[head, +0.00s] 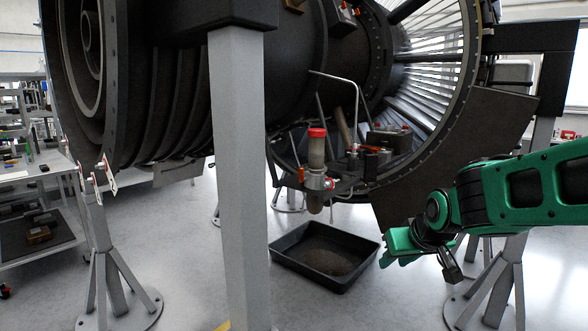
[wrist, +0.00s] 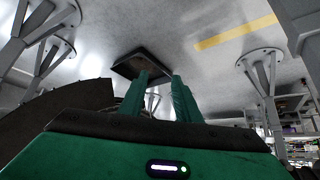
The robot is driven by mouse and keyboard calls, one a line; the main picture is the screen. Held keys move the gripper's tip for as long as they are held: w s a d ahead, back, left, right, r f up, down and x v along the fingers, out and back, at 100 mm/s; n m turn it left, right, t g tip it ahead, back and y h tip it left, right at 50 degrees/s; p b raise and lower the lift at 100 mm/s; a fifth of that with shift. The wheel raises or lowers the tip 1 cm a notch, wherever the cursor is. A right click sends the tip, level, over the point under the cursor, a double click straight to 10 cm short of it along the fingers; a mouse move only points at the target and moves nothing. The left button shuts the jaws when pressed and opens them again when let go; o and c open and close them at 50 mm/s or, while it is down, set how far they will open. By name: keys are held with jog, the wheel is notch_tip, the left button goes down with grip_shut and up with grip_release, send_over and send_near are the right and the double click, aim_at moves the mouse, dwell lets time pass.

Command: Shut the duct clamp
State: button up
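The turbofan engine (head: 290,62) hangs across the top of the head view. Under it is an upright canister (head: 316,152) with a red cap, and a red-and-white fitting (head: 328,183) is at its lower side. A tan duct-like tube (head: 343,128) slants behind it. I cannot tell for sure which part is the duct clamp, or whether it is open. My gripper (head: 392,252) is low, right of the canister and apart from it. In the wrist view my gripper (wrist: 160,78) has its two green fingers apart with nothing held between them.
A black drip tray (head: 290,262) lies on the floor under the engine; it also shows in the wrist view (wrist: 125,69). A grey stand post (head: 238,150) rises in front of the engine. A dark curved cowl panel (head: 490,120) is above my arm. Tables stand at left.

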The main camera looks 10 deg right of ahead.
jog(key=w+a+r+n+t+y, duration=0.1)
jog(key=w+a+r+t, duration=0.25)
jog(key=w, duration=0.25)
jog(key=w+a+r+n+t+y, duration=0.1)
jog(key=w+a+r+n+t, duration=0.1)
jog(key=w+a+r, duration=0.4)
jog(key=t+y, duration=0.3)
jog(key=t, duration=0.2)
send_near(302, 169)
jog(key=shift+n+g, duration=0.25)
jog(key=shift+n, duration=0.15)
jog(key=x, duration=0.4)
jog(key=shift+w+r, duration=0.1)
jog(key=shift+r, duration=0.1)
jog(key=x, duration=1)
jog(key=shift+w, duration=0.25)
grip_shut()
